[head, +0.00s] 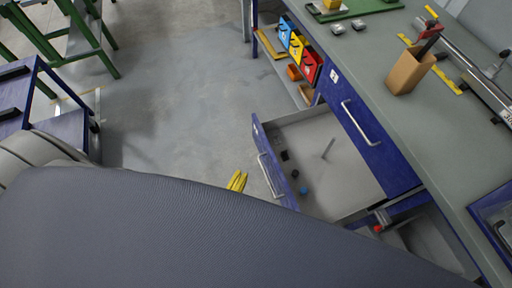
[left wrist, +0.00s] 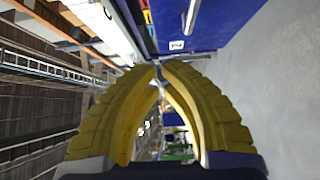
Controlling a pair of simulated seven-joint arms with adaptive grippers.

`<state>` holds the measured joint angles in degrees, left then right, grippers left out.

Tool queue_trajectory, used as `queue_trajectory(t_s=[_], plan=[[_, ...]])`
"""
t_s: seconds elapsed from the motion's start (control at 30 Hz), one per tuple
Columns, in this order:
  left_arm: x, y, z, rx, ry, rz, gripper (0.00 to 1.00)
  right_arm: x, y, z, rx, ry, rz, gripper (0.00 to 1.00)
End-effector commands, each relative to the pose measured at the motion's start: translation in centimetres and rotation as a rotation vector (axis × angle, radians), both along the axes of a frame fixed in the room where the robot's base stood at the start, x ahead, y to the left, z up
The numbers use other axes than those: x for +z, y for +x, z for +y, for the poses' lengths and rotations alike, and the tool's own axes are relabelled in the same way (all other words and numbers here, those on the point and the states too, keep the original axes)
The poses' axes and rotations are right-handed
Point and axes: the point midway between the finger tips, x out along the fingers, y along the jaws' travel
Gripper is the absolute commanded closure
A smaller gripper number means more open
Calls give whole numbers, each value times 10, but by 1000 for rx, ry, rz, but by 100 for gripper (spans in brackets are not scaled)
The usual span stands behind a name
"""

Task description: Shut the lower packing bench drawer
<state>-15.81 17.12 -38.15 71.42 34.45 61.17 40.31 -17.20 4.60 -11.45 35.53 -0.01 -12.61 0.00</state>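The lower drawer of the packing bench is pulled out, and its light grey inside (head: 325,160) shows in the head view. Its blue front (head: 261,142) carries a pale bar handle (head: 270,176). My left gripper (head: 238,180) shows as two yellow fingers just left of that handle, outside the drawer, apparently apart from it. In the left wrist view its fingertips (left wrist: 160,70) come together with nothing clear between them. The blue upper drawer (head: 372,150) above is shut. My right gripper is not in view.
Small dark items and a blue one (head: 304,190) lie in the drawer. The bench top (head: 415,130) holds a tan box (head: 409,70). Coloured bins (head: 300,48) hang beyond the drawer. A blue cart (head: 60,120) stands left. The floor (head: 180,100) between is clear.

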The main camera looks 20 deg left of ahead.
Motion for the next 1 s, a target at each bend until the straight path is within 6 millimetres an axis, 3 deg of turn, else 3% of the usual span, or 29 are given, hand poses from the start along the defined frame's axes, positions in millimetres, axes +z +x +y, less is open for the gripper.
queue_trajectory(t_s=[0.17,0.67,1.0], plan=[[0,16,-1,0,-6,-1,100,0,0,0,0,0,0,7],[0,101,-7,-2,-2,0,100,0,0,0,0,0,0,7],[0,122,-32,-2,-3,1,100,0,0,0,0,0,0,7]])
